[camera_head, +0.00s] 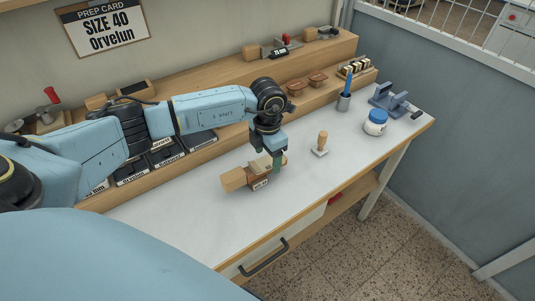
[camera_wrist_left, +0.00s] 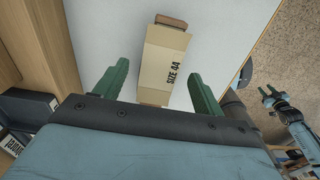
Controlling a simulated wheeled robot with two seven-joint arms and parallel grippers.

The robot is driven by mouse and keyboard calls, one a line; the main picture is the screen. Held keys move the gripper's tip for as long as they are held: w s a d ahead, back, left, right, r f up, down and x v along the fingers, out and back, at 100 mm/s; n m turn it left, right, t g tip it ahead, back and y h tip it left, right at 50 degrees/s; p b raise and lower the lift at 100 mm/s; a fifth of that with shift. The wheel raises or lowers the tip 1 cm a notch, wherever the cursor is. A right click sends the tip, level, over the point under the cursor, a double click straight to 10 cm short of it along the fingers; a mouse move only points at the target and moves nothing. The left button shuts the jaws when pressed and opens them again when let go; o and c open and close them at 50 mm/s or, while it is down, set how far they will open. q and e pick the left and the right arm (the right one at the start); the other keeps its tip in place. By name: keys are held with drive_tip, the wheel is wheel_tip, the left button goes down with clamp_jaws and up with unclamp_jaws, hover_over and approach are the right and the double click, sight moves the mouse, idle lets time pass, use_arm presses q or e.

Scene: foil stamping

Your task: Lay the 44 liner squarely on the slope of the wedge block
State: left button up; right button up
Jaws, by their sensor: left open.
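A tan card piece printed SIZE 44, which I take as the liner (camera_wrist_left: 165,62), lies below my left gripper (camera_wrist_left: 157,76) in the left wrist view. Its print runs along one side, and a browner end (camera_wrist_left: 171,22) shows beyond it. My left gripper is open, with one green finger on each side of the card and gaps between. In the head view the left gripper (camera_head: 271,160) is down at a brown block with a white label (camera_head: 259,183), likely the wedge block, partly hidden. A paler wooden part (camera_head: 233,180) sticks out left. Whether the liner lies square is unclear.
A wooden-handled stamp (camera_head: 321,145) stands right of the block. Dark trays (camera_head: 165,155) line the back. The white tabletop (camera_head: 190,215) is clear in front.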

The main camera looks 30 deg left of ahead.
use_arm(q)
wheel_tip(320, 180, up, 14)
drive_tip(key=shift+f, duration=0.25)
drive_tip(key=shift+f, duration=0.1)
idle(0.5)
